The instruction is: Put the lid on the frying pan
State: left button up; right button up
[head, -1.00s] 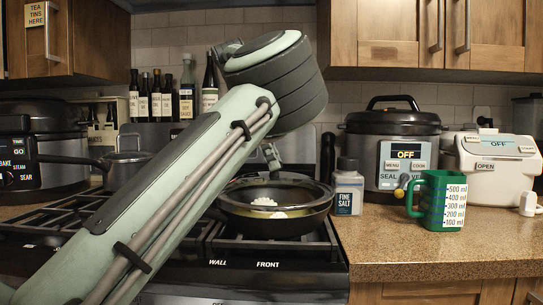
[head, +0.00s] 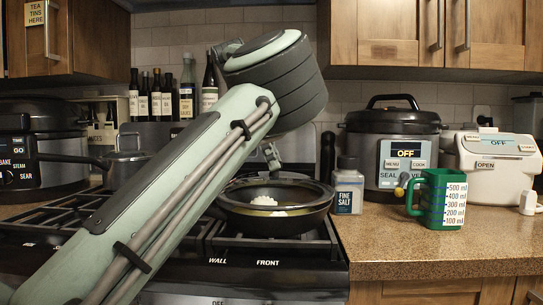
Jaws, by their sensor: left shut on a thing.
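The dark frying pan (head: 276,225) sits on the front right of the stove, with white food inside that shows through glass. The dark-rimmed glass lid (head: 298,188) is over the pan, roughly level and lined up with it. I cannot tell whether its rim rests fully on the pan's rim. My left gripper (head: 272,160) is above the middle of the lid, shut on the lid's knob, which is mostly hidden. My right gripper is not in view.
A fine salt bottle (head: 347,187) stands just right of the pan. A green measuring jug (head: 437,200), a pressure cooker (head: 392,150) and a white appliance (head: 499,160) stand on the counter. A small pot (head: 127,163) is behind my arm. The counter's front right is clear.

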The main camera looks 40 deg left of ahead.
pick_arm(q)
jog(key=shift+f+b, duration=0.35)
jog(key=shift+f, duration=0.15)
jog(key=o, duration=1.2)
jog(key=shift+o, duration=0.2)
jog(key=v, duration=0.7)
jog(key=shift+r, duration=0.3)
